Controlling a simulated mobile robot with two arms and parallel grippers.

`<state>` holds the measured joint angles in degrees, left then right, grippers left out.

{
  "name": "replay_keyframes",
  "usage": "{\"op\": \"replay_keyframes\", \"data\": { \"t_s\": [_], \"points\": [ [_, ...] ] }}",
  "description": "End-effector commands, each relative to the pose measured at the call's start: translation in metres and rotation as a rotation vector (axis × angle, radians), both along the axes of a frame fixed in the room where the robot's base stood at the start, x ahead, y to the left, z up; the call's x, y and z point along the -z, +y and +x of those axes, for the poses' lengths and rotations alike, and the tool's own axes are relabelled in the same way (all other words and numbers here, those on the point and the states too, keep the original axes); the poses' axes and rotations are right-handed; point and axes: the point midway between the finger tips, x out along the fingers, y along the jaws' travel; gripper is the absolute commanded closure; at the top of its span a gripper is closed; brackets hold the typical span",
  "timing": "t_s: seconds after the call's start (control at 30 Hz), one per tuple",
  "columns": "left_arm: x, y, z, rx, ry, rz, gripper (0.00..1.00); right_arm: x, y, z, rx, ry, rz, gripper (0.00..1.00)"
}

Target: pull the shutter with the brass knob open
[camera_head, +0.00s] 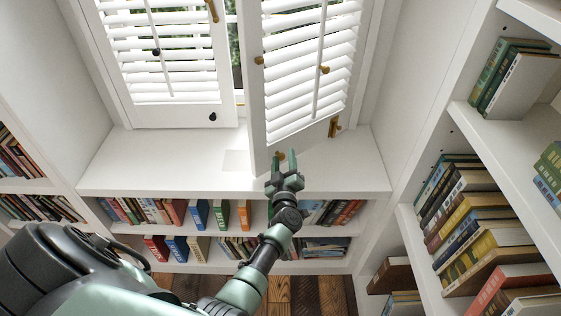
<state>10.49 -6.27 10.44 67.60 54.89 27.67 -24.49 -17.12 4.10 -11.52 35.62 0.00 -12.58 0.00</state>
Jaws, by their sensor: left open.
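The white louvred shutter with brass fittings (307,60) stands ajar on the right side of the window, its free left edge swung out over the sill. A brass knob (280,156) sits low on it, near the free edge, at my left gripper's fingers. Other brass fittings show at the edge and on the tilt rod. My left gripper (282,163) is open at the shutter's bottom corner, its fingers around or just in front of the knob; contact cannot be told. The left shutter (174,114), with a dark knob (212,117), looks closed. My right gripper is not in view.
A white sill (130,160) runs under the window, clear apart from a paler patch. Bookshelves with several books (140,211) lie below it. A tall bookcase (470,120) stands close on the right, and another shelf is at the left edge.

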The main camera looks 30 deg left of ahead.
Motion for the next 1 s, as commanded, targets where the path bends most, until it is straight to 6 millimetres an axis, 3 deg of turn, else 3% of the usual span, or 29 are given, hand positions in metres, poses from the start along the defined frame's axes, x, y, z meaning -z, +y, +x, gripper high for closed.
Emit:
{"op": "replay_keyframes", "data": {
  "t_s": [0.03,0.37,1.0],
  "points": [
    [-0.0019,-0.0076,0.0047,0.018,-0.003,-0.009,0.54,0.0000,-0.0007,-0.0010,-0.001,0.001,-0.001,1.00],
    [0.0024,-0.0074,0.0032,0.017,0.003,-0.012,0.54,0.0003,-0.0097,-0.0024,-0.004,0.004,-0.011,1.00],
    [0.0000,-0.0024,0.0010,0.007,0.001,-0.004,0.54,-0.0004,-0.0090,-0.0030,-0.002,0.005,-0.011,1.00]
  ]
}}
